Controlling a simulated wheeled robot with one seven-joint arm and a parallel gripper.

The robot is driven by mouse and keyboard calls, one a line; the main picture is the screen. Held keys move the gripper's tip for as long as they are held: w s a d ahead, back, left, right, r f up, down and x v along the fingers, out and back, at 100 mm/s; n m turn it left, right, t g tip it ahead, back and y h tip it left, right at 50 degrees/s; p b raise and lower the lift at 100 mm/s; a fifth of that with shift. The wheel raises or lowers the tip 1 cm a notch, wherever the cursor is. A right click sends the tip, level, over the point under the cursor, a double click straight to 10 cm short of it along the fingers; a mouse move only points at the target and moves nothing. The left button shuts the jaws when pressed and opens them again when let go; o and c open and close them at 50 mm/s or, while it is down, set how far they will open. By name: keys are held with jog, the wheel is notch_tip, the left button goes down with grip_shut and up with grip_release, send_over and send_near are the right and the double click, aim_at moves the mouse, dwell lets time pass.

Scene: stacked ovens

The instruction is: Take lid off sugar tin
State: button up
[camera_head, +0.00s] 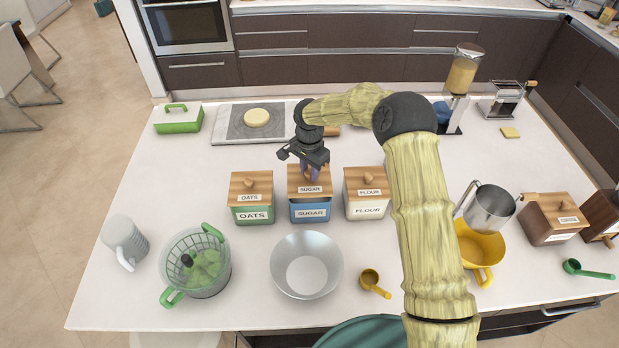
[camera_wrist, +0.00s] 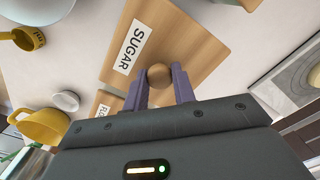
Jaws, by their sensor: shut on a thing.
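The sugar tin (camera_head: 310,213) is a blue box with a SUGAR label, standing upright in the middle of the counter. Its wooden lid (camera_head: 295,187), with its own SUGAR label, is level and directly over the tin. I cannot tell whether a small gap lies between lid and tin. My gripper (camera_head: 310,172) points down over the lid, shut on its round wooden knob. In the wrist view the purple fingers (camera_wrist: 160,88) stand on either side of the knob (camera_wrist: 158,74), with the lid (camera_wrist: 185,45) filling the middle. The tin's inside is hidden.
The oats tin (camera_head: 252,215) stands close on the left and the flour tin (camera_head: 366,209) close on the right, both lidded. A metal bowl (camera_head: 306,266) is in front. Behind is a grey board (camera_head: 232,127) with a round pale item. Clear counter lies left of the oats tin.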

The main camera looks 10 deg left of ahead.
aim_at(309, 171)
notch_tip(309, 171, up, 7)
jog(key=shift+r+b, duration=0.2)
jog(key=shift+b, duration=1)
jog(key=shift+w+f, duration=0.1)
